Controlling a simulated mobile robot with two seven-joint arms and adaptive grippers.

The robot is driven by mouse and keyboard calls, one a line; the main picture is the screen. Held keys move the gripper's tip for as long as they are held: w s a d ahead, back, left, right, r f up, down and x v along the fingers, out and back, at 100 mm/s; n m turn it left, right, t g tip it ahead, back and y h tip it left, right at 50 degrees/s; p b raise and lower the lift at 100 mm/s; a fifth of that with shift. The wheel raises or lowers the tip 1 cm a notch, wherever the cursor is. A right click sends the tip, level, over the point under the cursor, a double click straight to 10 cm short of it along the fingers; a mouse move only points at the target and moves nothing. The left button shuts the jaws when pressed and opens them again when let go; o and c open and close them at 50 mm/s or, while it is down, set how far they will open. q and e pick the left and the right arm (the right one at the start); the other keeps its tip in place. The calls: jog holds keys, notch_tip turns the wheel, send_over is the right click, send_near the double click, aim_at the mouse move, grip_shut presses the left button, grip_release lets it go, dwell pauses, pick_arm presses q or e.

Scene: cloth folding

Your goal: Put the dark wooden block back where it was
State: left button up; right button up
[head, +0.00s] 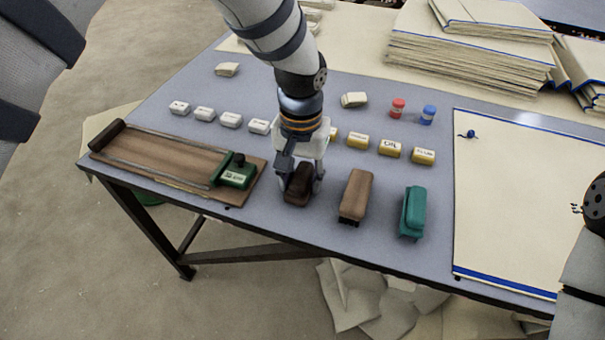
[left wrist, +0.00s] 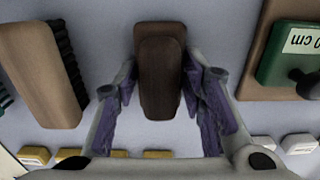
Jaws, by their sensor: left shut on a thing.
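The dark wooden block (head: 297,190) is near the front edge of the grey table, between the board with the green stop and the brown brush. My left gripper (head: 301,178) comes down over it from above and is shut on it. In the left wrist view the block (left wrist: 160,75) sits between the two purple-padded fingers (left wrist: 160,92), one on each side. I cannot tell whether it rests on the table or hangs just above it. My right gripper is out of view; only part of that arm shows at the right edge.
The brown brush (head: 356,195) stands close on the right, then a teal brush (head: 413,211). The wooden board (head: 160,165) with its green stop (head: 236,172) lies close on the left. White labelled blocks (head: 204,114) and yellow ones (head: 390,148) line up behind. A large cream sheet (head: 530,200) covers the right side.

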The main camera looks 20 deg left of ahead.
aim_at(301, 174)
pick_arm(q)
jog(key=shift+f, duration=0.1)
jog(key=o, duration=1.1)
notch_tip(301, 174, up, 12)
jog(key=p, duration=0.1)
jog(key=shift+r, duration=0.2)
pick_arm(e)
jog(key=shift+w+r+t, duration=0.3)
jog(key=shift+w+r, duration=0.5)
